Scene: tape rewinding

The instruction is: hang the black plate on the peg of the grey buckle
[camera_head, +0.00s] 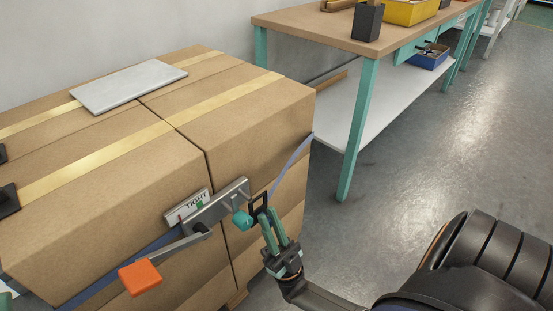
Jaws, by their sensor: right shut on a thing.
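The grey buckle (220,203) is a metal bar on the front face of the cartons, beside a "TIGHT" label (187,207). A short peg stands out near its right end. Its lever ends in an orange grip (140,278) at lower left. My right gripper (266,217) is shut on the black plate (259,204), a small dark frame, just right of the buckle's end. A blue strap (293,160) runs from near the plate up round the carton corner. A teal rounded piece (241,220) is close to the buckle end. I cannot tell whether plate and peg touch. My left gripper is not recognisable.
Large cartons (250,110) with tan tape fill the left, with a grey flat board (130,85) on top. A workbench (310,22) with teal legs stands behind, carrying a yellow bin (410,10). Open grey floor (400,180) lies to the right.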

